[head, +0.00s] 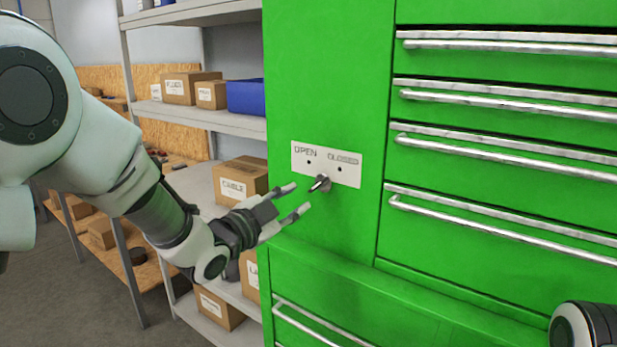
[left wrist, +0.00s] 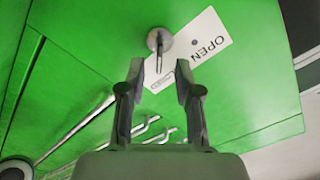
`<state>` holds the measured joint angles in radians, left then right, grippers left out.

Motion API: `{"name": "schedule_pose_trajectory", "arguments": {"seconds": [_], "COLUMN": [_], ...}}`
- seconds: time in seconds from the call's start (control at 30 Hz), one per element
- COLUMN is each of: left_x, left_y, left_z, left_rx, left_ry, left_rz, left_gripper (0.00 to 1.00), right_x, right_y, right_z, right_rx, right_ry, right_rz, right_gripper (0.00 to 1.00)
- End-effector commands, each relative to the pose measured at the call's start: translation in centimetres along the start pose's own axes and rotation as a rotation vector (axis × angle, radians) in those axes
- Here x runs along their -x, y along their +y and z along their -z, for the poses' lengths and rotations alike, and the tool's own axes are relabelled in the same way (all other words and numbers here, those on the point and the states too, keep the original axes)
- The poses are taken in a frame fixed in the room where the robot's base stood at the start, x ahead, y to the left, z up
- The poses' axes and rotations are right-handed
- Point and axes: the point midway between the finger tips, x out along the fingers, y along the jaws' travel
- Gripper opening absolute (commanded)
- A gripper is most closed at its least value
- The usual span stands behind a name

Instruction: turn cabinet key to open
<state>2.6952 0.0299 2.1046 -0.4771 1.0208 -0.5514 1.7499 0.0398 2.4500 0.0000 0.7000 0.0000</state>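The green cabinet (head: 330,90) stands in front of me. On it is a white plate (head: 345,172) marked OPEN on the left and CLOSED on the right, each with a black dot. A metal key (head: 320,184) sticks out at the plate's lower edge, its bow slanting down to the left. My left gripper (head: 298,199) is open, its two fingertips just left of the key. In the left wrist view the key (left wrist: 159,40) lies ahead of the open gripper (left wrist: 160,72), roughly in line with the gap. No grip on it shows. My right gripper is out of view.
Drawers with long metal handles (head: 500,93) fill the cabinet's right side, and a ledge (head: 400,290) juts out below the key panel. Shelves with cardboard boxes (head: 240,180) and a blue bin (head: 245,96) stand at left. Part of my right arm shows at lower right.

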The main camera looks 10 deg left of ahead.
Motion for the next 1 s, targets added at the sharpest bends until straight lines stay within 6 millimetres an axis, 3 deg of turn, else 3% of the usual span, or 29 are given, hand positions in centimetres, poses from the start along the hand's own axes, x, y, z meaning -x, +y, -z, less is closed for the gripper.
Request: {"name": "schedule_pose_trajectory", "arguments": {"seconds": [0.17,0.43,0.77,0.8,0.87,1.0], "left_x": [-1.9,-6.8,-7.7,-7.7,-7.7,-7.7], "left_y": [-0.4,-0.4,-0.1,-0.1,-0.1,-0.1], "left_z": [0.4,0.4,0.1,0.1,0.1,0.1], "left_rx": [-0.004,-0.001,0.0,0.0,0.0,0.0], "left_ry": [0.002,0.001,0.001,0.001,0.001,0.001], "left_rz": [0.001,0.001,0.002,0.002,0.002,0.002], "left_gripper": [0.33,0.33,0.33,0.19,0.0,0.0], "right_x": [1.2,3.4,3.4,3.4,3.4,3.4], "right_y": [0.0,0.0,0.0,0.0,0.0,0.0], "right_z": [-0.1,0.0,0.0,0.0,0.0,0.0], "right_rx": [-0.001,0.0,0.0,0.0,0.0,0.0], "right_ry": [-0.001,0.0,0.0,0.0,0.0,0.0], "right_rz": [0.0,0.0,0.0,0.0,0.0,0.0], "right_gripper": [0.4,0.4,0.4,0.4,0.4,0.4]}}
